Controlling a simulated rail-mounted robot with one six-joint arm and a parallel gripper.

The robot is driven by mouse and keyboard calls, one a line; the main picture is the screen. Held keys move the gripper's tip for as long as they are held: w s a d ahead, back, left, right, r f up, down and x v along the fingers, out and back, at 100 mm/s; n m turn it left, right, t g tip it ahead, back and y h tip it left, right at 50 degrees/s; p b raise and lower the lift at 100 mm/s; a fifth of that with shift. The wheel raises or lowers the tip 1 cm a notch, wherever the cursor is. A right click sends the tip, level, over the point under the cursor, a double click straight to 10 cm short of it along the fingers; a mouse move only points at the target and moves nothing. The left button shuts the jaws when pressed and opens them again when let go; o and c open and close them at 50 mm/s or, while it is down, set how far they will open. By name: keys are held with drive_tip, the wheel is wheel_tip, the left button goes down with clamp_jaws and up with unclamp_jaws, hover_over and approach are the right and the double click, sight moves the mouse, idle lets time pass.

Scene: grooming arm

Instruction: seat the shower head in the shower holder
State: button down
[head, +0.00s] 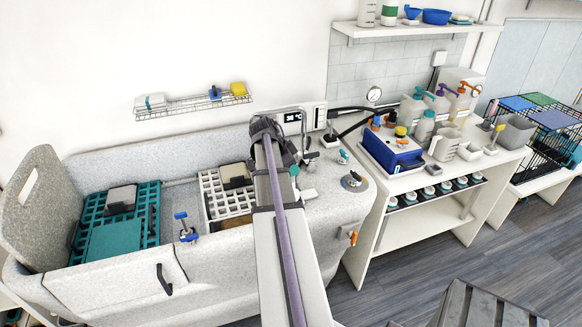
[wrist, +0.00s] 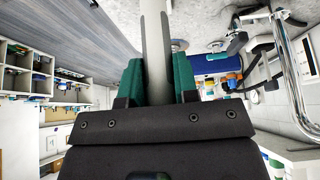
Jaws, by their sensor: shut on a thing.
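In the wrist view my gripper (wrist: 158,82) has its green fingers closed on the sides of a pale grey, smooth bar. I take this bar to be the handle of the shower head (wrist: 153,40); its far end runs out past the top of the picture. In the head view my arm hides the held part and most of the gripper. A black fitting, probably the shower holder (head: 330,137), stands on the tub's back rim, right of the chrome tap. Black fittings also show at upper right in the wrist view, apart from the held bar. I cannot tell which is the holder.
The chrome tap (head: 302,122) rises close to my gripper. The grey tub (head: 110,165) holds teal and white grates. A blue box (head: 392,150) and bottles stand on the right-hand counter. A wire shelf (head: 193,103) hangs over the tub.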

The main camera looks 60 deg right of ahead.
drive_tip(key=shift+f+b, duration=1.05)
drive_tip(key=shift+f, duration=0.1)
drive_tip(key=c, duration=0.8)
unclamp_jaws()
drive_tip(key=shift+r, duration=0.15)
drive_tip(key=p+v, duration=0.9)
drive_tip(key=v, duration=0.1)
drive_tip(key=shift+w+a+r+p, duration=0.15)
drive_tip(key=shift+a+r+p, duration=0.05)
drive_tip(key=shift+r+p, duration=0.1)
